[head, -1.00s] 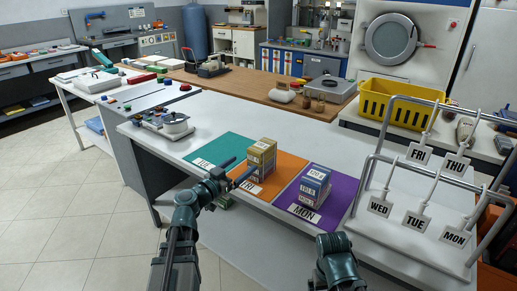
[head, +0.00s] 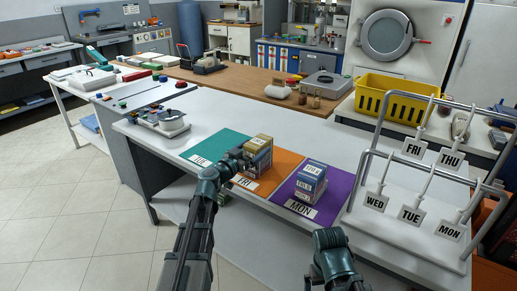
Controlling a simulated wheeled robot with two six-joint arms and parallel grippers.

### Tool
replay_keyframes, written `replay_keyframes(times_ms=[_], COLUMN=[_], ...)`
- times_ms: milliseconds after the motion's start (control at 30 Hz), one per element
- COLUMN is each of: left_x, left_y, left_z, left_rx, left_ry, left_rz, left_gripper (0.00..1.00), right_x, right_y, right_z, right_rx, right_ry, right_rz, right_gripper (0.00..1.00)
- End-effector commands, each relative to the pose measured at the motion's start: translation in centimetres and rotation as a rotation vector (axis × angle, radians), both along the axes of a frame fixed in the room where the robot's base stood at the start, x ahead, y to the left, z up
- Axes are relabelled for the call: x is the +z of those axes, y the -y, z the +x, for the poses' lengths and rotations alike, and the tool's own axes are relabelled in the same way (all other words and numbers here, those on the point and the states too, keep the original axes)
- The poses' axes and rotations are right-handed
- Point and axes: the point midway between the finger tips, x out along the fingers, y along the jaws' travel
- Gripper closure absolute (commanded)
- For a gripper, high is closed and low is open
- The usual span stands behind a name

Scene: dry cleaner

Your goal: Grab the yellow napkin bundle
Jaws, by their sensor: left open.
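A yellow-topped bundle (head: 259,141) sits at the top of a small stack on the orange mat (head: 283,164), which is marked FRI. The lower part of the stack looks darker and is partly hidden by my left gripper. My left gripper (head: 246,161) is open, low at the near left side of the stack. Its fingertips are hard to make out there, and I cannot tell whether they touch the stack. Part of my right arm shows at the bottom, but its fingers do not show.
A blue and grey stack (head: 311,178) stands on the purple MON mat (head: 334,197). A teal mat (head: 205,150) lies to the left. A metal rack (head: 408,238) with day tags stands at the right, in front of a yellow basket (head: 392,94). White table surface behind the mats is clear.

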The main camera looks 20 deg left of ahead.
Motion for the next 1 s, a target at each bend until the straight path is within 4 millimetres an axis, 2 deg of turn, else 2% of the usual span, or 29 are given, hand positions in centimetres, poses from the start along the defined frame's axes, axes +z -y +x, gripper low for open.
replay_keyframes(times_ms=[33, 167, 400, 467, 867, 900, 1000], left_x=[-0.1, 0.0, 0.0, 0.0, 0.0, 0.0, 0.0], left_y=[0.1, 0.8, 0.9, 0.9, 0.9, 0.9, 0.9], left_z=[1.2, 2.7, 2.8, 2.8, 2.8, 2.8, 2.8], left_rx=[-0.001, -0.002, 0.0, 0.0, 0.0, 0.0, 0.0], left_ry=[0.0, 0.0, 0.0, 0.0, 0.0, 0.0, 0.0], left_rz=[0.0, 0.0, 0.0, 0.0, 0.0, 0.0, 0.0], left_gripper=[0.0, 0.0, 0.0, 0.09, 0.81, 0.85, 0.85], right_x=[-0.1, 0.0, 0.0, 0.0, 0.0, 0.0, 0.0], right_y=[0.0, 0.0, 0.0, 0.0, 0.0, 0.0, 0.0], right_z=[0.0, 0.0, 0.0, 0.0, 0.0, 0.0, 0.0], right_rx=[0.0, 0.0, 0.0, 0.0, 0.0, 0.0, 0.0], right_ry=[0.0, 0.0, 0.0, 0.0, 0.0, 0.0, 0.0], right_rz=[0.0, 0.0, 0.0, 0.0, 0.0, 0.0, 0.0], right_gripper=[0.0, 0.0, 0.0, 0.0, 0.0, 0.0, 0.0])
